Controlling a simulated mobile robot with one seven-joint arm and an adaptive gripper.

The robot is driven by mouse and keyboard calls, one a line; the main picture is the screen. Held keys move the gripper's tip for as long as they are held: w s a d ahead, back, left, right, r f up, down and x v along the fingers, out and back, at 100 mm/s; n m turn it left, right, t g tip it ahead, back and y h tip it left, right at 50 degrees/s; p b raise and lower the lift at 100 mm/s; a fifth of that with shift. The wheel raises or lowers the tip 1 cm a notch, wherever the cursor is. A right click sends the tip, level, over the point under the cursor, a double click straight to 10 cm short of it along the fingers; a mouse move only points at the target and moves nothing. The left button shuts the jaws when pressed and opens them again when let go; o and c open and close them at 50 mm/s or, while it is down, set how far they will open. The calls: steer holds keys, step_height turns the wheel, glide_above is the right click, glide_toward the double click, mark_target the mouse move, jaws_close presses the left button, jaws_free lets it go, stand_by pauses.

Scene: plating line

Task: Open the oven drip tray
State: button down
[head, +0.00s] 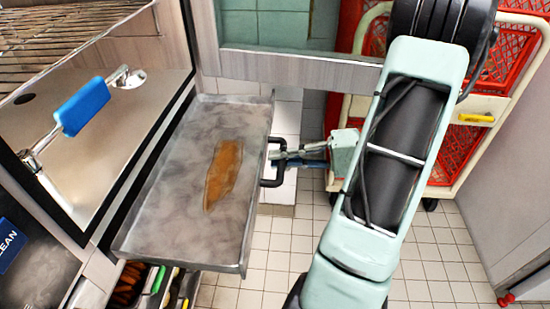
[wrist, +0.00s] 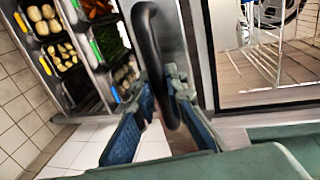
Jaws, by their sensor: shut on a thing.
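The oven drip tray (head: 180,190) is a grey metal tray with an orange-brown stain (head: 223,174) on its floor. It sticks out to the right from under the oven door in the head view. Its black handle (head: 274,165) is on the tray's right side. The handle also shows as a dark curved bar in the wrist view (wrist: 150,50). My gripper (head: 290,156) is at the handle, with its blue-padded fingers (wrist: 158,100) on either side of the bar, shut on it. The tray's far left edge is hidden by the oven.
The oven door (head: 110,110) with a blue-gripped handle (head: 82,106) is at the left. Bins of food (head: 135,280) lie below the tray. A red and cream cart (head: 465,150) stands at the right behind my arm. The tiled floor (head: 425,270) is clear in front.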

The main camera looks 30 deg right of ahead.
steer(key=c, duration=2)
jaws_free()
steer(key=shift+o, duration=0.2)
steer(key=shift+d, duration=0.1)
steer(key=v, duration=1.1)
steer(key=shift+s+d, duration=0.25)
steer(key=shift+d, duration=0.05)
